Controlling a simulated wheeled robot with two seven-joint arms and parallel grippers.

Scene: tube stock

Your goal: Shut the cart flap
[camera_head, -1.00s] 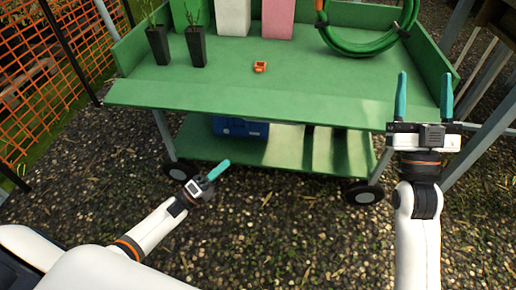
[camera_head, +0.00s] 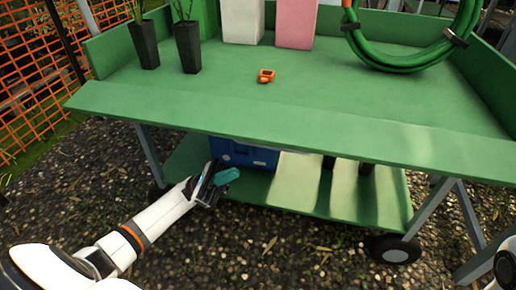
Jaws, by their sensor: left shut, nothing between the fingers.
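The green cart (camera_head: 330,92) stands in front of me, with raised walls at its sides. Its flap (camera_head: 290,122) is the long green board along the near edge. It lies folded outward, nearly level with the deck, so the front is open. My left gripper (camera_head: 229,177) is shut and empty. It is below the flap, in front of the lower shelf, and appears apart from the flap. My right gripper is out of view; only a piece of my right arm shows at the bottom right corner.
On the deck are two dark plant pots (camera_head: 188,47), a small orange object (camera_head: 266,76), white and pink blocks (camera_head: 296,24) and a coiled green hose (camera_head: 412,60). A blue box (camera_head: 250,155) sits on the lower shelf (camera_head: 300,190). Orange mesh fencing (camera_head: 35,90) stands at left.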

